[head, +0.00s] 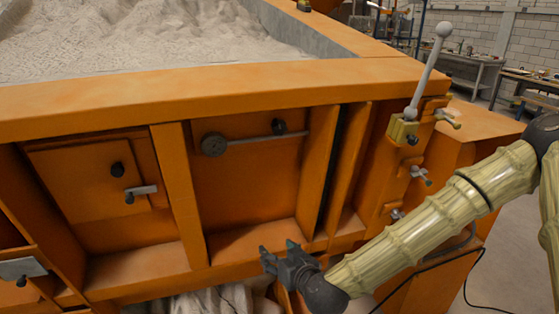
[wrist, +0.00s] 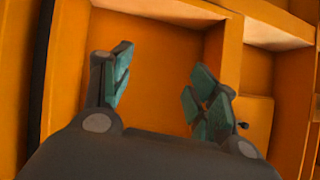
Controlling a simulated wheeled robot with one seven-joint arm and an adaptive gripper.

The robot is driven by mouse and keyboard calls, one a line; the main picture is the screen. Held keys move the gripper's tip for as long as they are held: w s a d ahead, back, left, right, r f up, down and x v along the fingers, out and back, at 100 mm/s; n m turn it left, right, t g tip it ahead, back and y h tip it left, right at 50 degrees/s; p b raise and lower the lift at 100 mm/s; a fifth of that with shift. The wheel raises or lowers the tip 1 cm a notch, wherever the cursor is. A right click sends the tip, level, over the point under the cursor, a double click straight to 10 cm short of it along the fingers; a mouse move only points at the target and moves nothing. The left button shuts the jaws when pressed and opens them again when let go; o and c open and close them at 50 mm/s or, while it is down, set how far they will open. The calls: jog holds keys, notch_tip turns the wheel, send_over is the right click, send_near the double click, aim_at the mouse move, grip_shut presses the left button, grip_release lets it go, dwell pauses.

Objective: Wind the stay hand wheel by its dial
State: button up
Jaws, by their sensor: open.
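My gripper (head: 277,252) is open and empty in the head view, low in front of the orange sandbed frame, below the recessed panel. In the wrist view my gripper (wrist: 162,88) has its teal fingers apart, facing a bare orange panel. Two small grey star-shaped hand wheels sit on the right post: an upper one (head: 420,175) and a lower one (head: 397,214). I cannot tell which one is the stay hand wheel, and no dial markings are readable. Both are right of and above my gripper, apart from it. Neither shows clearly in the wrist view.
A ball-topped lever (head: 428,75) stands on a yellow bracket (head: 403,129). Orange ribs (head: 181,190) divide the recesses. Sand (head: 150,40) fills the bed above.

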jog(key=w+d+r+t, duration=0.2)
jog(key=w+r+t, duration=0.4)
jog(key=r, duration=0.6)
jog(key=t+y, duration=0.1)
jog(key=t, duration=0.2)
send_near(281, 130)
jog(key=p+x, duration=0.4)
jog(key=x, duration=0.4)
jog(key=shift+w+a+r, duration=0.15)
jog(key=shift+w+r, duration=0.05)
jog(key=shift+w, duration=0.1)
jog(key=shift+p+x, duration=0.3)
jog(key=shift+x, duration=0.6)
jog(key=shift+f, duration=0.1)
jog(key=shift+c, duration=0.2)
jog(key=c, duration=1)
